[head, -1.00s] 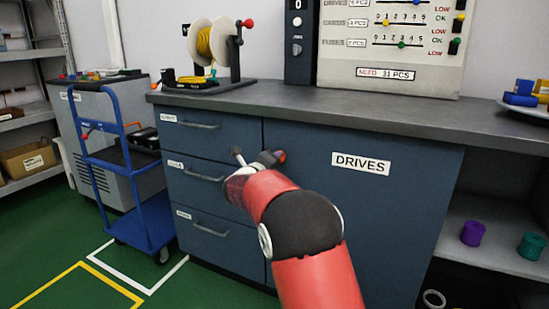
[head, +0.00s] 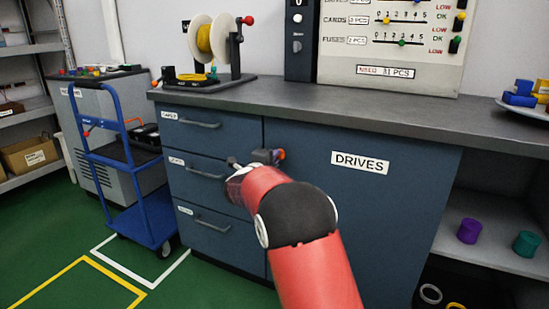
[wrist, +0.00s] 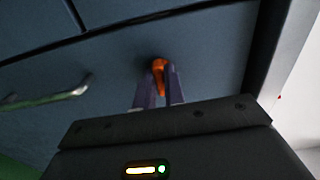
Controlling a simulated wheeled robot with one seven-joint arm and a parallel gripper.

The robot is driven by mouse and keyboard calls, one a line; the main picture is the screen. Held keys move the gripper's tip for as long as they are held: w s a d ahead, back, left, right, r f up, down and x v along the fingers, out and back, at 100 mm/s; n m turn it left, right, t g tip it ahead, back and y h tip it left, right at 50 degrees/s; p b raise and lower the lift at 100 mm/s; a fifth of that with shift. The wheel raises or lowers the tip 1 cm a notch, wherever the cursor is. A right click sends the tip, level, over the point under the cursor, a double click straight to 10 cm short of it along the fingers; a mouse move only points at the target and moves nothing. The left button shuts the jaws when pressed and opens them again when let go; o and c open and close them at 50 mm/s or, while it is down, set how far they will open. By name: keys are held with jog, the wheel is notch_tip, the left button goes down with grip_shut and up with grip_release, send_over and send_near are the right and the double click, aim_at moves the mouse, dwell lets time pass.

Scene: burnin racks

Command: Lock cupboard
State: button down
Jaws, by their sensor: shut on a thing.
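The cupboard door (head: 345,220), dark blue and labelled DRIVES, stands closed under the counter in the head view. My gripper (head: 268,157) is at the door's upper left, by the edge beside the drawers. In the wrist view my gripper (wrist: 160,88) is shut on a small orange key-like piece (wrist: 159,66) at the dark blue front.
Drawers with bar handles (head: 206,174) are just left of my gripper. The grey counter (head: 300,100) overhangs above. A blue trolley (head: 140,200) stands at the left. An open shelf with purple (head: 470,230) and teal (head: 526,243) spools is at the right.

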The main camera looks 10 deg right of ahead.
jog(key=shift+r, duration=0.1)
jog(key=c, duration=1.5)
grip_release()
jog(key=b+v, duration=0.1)
jog(key=v, duration=0.6)
jog(key=shift+s+a, duration=0.25)
